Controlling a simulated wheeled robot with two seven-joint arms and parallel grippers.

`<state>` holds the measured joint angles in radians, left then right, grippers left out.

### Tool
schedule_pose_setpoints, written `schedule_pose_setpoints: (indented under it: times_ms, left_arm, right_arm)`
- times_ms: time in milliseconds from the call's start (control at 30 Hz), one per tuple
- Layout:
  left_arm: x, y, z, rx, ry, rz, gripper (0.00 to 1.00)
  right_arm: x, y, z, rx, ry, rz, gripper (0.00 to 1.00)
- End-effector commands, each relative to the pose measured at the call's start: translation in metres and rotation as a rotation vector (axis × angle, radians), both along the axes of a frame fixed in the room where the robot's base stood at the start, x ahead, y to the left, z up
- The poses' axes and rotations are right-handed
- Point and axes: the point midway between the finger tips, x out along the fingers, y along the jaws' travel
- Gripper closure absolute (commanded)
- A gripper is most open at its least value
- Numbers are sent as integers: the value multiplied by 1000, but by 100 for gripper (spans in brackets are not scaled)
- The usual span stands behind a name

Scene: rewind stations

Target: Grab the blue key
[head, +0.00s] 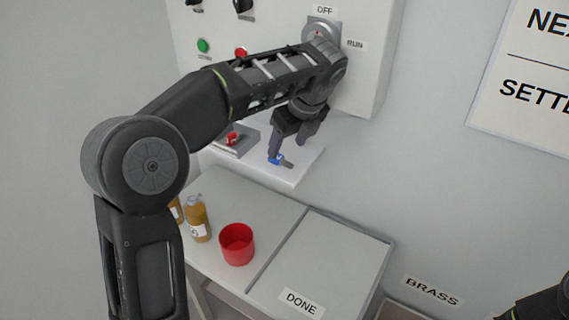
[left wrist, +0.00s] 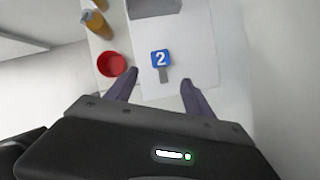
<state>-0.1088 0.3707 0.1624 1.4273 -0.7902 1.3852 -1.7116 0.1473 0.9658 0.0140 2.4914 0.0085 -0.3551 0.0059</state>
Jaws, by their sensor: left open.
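The blue key (head: 276,158) lies on a small white shelf (head: 290,179) below the control panel. In the left wrist view the blue key (left wrist: 161,58) shows a blue head marked "2" and a grey shank pointing toward my gripper. My left gripper (head: 288,150) is above the shelf, pointing down at the key, with one finger partly in front of it. In the left wrist view my left gripper (left wrist: 160,88) is open, its fingers apart on either side below the key, with nothing between them. A bit of my right arm shows at the lower right; its gripper is not visible.
A grey holder with a red item (head: 232,139) stands at the shelf's left. Below, a table carries a red cup (head: 237,244), amber bottles (head: 197,218) and a DONE area (head: 335,262). The control panel (head: 365,75) with its OFF/RUN switch stands behind my arm.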

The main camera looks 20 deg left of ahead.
Motion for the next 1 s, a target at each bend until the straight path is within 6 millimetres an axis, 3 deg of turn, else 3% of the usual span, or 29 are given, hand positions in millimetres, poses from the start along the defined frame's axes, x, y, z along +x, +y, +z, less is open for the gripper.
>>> schedule_pose_setpoints:
  times_ms: [433,1000]
  left_arm:
    - [10,19,-52,0,3,2,39]
    - [11,20,-55,0,0,1,39]
  right_arm:
    - [-1,0,4,-2,3,0,64]
    - [-1,0,4,-2,3,0,64]
